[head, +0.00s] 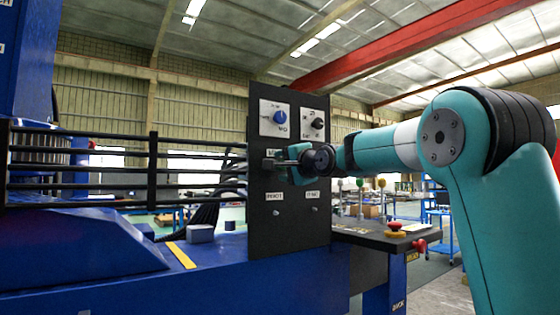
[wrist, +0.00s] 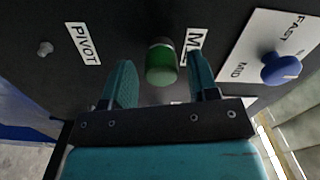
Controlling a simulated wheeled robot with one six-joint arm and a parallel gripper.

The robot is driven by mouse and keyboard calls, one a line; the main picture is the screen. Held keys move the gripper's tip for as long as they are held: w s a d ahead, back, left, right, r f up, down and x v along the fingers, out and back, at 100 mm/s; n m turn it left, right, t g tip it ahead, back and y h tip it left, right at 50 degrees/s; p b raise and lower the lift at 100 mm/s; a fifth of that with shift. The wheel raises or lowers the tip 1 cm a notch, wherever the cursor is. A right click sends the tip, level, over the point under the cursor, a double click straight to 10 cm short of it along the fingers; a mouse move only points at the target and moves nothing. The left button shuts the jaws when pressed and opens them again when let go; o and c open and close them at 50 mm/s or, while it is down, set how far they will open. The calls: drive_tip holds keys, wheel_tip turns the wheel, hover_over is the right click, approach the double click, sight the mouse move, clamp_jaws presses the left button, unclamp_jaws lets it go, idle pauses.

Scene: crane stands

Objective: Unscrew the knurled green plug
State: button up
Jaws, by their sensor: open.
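The green plug (wrist: 161,64) sticks out of a dark upright panel (wrist: 130,20), with a darker collar at its base. It shows in the wrist view between and a little beyond my fingertips. My gripper (wrist: 163,76) is open, one teal finger to each side of the plug, with a visible gap on both sides. In the head view my gripper (head: 280,160) is close to the panel (head: 290,235), below the blue knob; the arm and gripper hide the plug there.
A blue knob (head: 280,117) and a black knob (head: 317,123) sit on plates above my gripper. A PIVOT label (head: 274,197) is below. Black rails (head: 100,170) run left of the panel. A red button (head: 395,227) stands on a side shelf at right.

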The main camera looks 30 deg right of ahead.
drive_tip(key=m, duration=0.2)
drive_tip(key=shift+m+p, duration=0.3)
drive_tip(key=shift+p, duration=0.05)
clamp_jaws()
idle(0.4)
drive_tip(key=n+b, duration=0.2)
drive_tip(key=n, duration=0.3)
drive_tip(key=shift+s, duration=0.1)
